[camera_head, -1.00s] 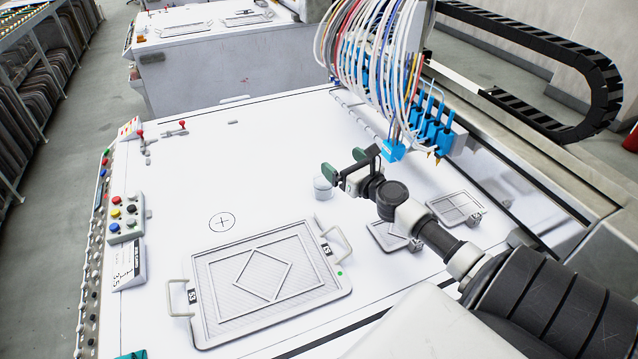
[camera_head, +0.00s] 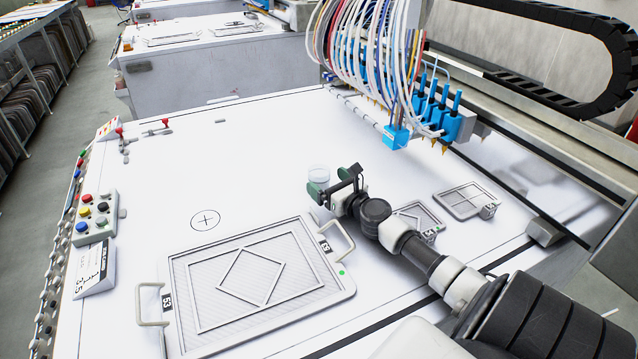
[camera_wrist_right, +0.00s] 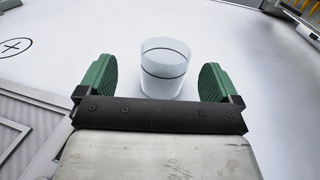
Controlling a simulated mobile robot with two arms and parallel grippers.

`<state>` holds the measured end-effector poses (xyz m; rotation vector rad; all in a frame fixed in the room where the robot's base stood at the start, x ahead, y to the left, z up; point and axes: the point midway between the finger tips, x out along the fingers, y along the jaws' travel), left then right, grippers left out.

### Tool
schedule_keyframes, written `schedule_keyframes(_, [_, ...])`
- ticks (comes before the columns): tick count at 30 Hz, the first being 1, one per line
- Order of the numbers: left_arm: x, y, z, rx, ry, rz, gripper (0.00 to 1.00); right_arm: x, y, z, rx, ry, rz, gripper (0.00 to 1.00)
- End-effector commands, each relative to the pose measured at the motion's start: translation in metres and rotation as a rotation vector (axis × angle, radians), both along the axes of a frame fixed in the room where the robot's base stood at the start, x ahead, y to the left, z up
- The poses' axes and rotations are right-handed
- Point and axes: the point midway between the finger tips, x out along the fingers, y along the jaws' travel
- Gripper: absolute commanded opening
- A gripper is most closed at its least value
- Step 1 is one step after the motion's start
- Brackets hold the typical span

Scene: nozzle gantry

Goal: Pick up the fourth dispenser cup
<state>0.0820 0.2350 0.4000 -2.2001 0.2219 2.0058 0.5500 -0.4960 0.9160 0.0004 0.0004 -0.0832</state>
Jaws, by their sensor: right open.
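A small whitish translucent cup (camera_head: 319,175) stands upright on the white table, just beyond my right gripper (camera_head: 333,182). In the right wrist view the cup (camera_wrist_right: 164,68), with a dark line around it, stands between and slightly ahead of the two green finger pads of my right gripper (camera_wrist_right: 158,84). The fingers are apart, with a gap to the cup on each side. In the head view a finger partly hides the cup's lower part. My left gripper is not in view.
A large tray (camera_head: 184,262) with two handles lies at the front. Two small trays (camera_head: 468,198) (camera_head: 418,215) lie near my right arm. The blue nozzle block (camera_head: 396,136) with hanging cables is behind the gripper. A button box (camera_head: 97,216) stands at the left. The table's middle left is clear.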

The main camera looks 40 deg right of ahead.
Motion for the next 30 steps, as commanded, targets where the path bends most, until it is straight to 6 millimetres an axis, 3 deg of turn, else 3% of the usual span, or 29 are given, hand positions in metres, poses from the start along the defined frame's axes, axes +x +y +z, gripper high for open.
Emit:
schedule_keyframes(12, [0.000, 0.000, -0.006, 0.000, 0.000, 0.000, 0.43, 0.046, -0.011, 0.002, 0.001, -0.001, -0.001, 0.94])
schedule_keyframes(21, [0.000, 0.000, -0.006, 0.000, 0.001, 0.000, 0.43, 0.050, -0.011, 0.002, 0.000, 0.001, 0.001, 0.94])
schedule_keyframes(23, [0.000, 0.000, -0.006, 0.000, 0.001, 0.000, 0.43, 0.049, -0.011, 0.002, 0.000, 0.000, 0.000, 0.88])
schedule_keyframes(30, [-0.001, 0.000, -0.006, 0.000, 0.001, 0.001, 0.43, 0.049, -0.011, 0.002, 0.000, 0.000, 0.000, 0.51])
